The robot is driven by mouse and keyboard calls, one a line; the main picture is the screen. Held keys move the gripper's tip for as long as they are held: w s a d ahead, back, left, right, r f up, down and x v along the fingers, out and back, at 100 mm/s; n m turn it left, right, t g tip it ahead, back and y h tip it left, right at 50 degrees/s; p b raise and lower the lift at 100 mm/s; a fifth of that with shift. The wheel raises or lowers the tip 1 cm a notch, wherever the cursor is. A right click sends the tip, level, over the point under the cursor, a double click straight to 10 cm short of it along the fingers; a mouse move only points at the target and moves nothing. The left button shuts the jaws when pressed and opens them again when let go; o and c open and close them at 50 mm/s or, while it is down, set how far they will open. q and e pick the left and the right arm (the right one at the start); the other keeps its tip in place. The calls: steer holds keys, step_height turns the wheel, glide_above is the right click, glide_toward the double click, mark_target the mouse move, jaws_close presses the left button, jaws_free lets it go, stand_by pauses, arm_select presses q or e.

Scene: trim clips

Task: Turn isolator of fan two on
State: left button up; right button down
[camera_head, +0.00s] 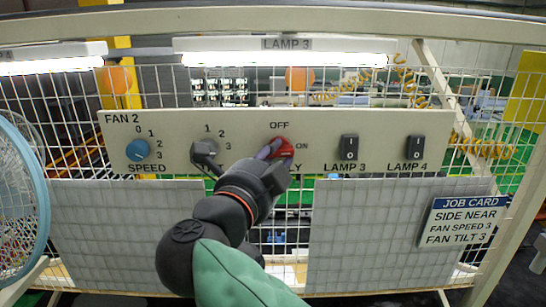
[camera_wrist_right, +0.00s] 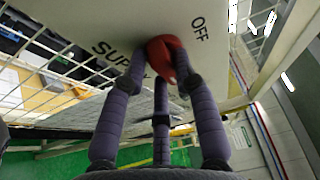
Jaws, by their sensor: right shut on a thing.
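The isolator of fan two is a red rotary knob (camera_head: 284,146) on the beige FAN 2 panel (camera_head: 325,120), between the OFF mark above it and the ON mark to its right. The label below it is partly hidden by my gripper and reads SUPPLY in the right wrist view. My right gripper (camera_head: 274,151) is shut on the red knob, with its fingers around it. The knob also shows in the right wrist view (camera_wrist_right: 166,52), between the purple fingers. The fingers hide part of the knob, so I cannot tell exactly where it points. My left gripper is not in view.
A blue SPEED knob (camera_head: 139,150) and a dark knob (camera_head: 205,153) sit left of the isolator. The LAMP 3 switch (camera_head: 349,147) and LAMP 4 switch (camera_head: 415,148) sit right. A job card (camera_head: 459,222) hangs lower right. A blue fan guard (camera_head: 20,200) stands at far left.

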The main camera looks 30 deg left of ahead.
steer(key=shift+w+d+r+m, duration=0.1)
steer(key=shift+d+r+m, duration=0.2)
steer(key=shift+r+m, duration=0.35)
steer(key=shift+f, duration=0.1)
steer(key=c, duration=1.1)
jaws_free()
steer(key=shift+o, duration=0.3)
steer(key=shift+w+d, duration=0.1)
steer(key=shift+d, duration=0.2)
steer(key=shift+a+f, duration=0.25)
steer(key=shift+f, duration=0.1)
steer(key=s+d, duration=0.2)
steer(key=s, duration=1)
